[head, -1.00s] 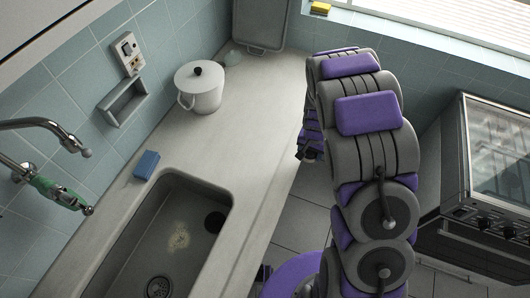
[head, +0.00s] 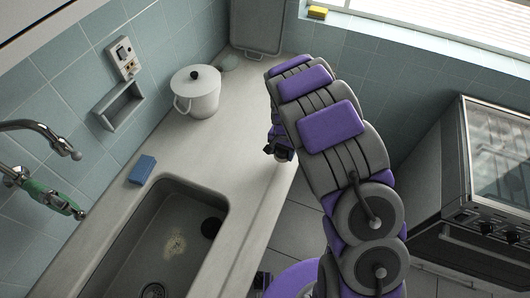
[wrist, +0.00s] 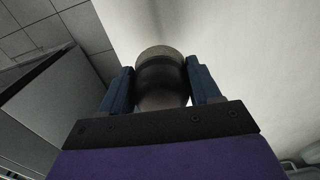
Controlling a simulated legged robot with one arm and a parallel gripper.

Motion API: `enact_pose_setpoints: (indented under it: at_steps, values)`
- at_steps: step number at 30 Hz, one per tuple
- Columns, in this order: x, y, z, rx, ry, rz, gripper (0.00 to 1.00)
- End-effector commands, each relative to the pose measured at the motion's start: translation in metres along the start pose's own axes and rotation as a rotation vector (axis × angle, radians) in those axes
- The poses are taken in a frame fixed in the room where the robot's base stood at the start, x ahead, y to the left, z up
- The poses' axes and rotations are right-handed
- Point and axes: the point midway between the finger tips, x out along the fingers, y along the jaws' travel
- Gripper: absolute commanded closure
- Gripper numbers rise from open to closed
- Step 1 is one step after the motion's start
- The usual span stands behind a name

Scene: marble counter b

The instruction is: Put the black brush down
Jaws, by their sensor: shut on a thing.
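My gripper (wrist: 160,88) is shut on the black brush (wrist: 160,72), which shows between the two blue fingers in the wrist view as a rounded dark body with a paler grey end. In the head view my gripper (head: 276,147) is over the right edge of the pale counter (head: 245,130), partly hidden by my arm. A small light end of the brush (head: 284,157) shows just below it. I cannot tell whether the brush touches the counter.
The sink (head: 150,235) is at the lower left, with a blue sponge (head: 142,169) on its rim. A white lidded pot (head: 196,93) stands farther back. A faucet (head: 40,130) reaches in from the left. An oven (head: 480,180) is at the right. The counter between pot and gripper is clear.

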Motion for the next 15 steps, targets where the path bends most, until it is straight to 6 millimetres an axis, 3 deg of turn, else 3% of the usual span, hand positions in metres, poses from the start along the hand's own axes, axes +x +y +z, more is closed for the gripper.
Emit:
enact_pose_setpoints:
  at_steps: [6, 15]
  values:
    - [0.007, -0.042, 0.002, -0.004, 0.000, 0.006, 0.76]
    - [0.007, -0.060, 0.001, -0.004, 0.005, 0.004, 0.76]
